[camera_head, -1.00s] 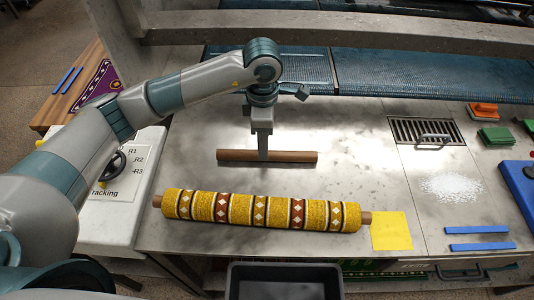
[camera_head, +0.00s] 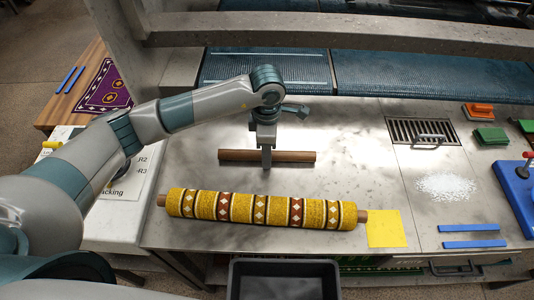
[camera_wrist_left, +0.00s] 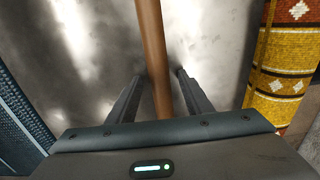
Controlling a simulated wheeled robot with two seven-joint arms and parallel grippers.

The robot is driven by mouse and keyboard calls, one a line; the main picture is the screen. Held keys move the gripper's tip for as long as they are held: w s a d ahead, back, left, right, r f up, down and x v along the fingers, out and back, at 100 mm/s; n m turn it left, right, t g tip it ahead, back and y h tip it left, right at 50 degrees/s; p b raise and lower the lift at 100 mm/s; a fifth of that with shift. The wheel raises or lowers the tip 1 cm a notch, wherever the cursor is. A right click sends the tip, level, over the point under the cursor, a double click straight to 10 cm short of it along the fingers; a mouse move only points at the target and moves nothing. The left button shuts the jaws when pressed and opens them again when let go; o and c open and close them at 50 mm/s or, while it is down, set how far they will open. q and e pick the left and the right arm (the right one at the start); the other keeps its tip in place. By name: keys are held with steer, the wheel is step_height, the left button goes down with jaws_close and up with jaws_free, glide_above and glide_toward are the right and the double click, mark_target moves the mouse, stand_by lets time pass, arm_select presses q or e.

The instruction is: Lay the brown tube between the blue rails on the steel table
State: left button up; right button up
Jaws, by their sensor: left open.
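The brown tube (camera_head: 295,156) lies crosswise on the steel table (camera_head: 370,190), behind the rolled rug. My left gripper (camera_head: 266,162) is over the middle of the tube, pointing down. In the left wrist view the tube (camera_wrist_left: 153,45) runs between the two open fingers (camera_wrist_left: 158,82), with a gap on each side. Two blue rails lie parallel at the table's front right, the rear one (camera_head: 474,228) and the front one (camera_head: 475,244), with a narrow bare strip between them. My right gripper is not in view.
A yellow patterned rug roll (camera_head: 262,208) lies in front of the tube, with a yellow sheet (camera_head: 386,229) at its right end. White powder (camera_head: 446,186) and a drain grate (camera_head: 423,131) are behind the rails. A blue object (camera_head: 515,190) stands at the right edge.

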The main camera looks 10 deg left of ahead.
arm_select(q)
jaws_close()
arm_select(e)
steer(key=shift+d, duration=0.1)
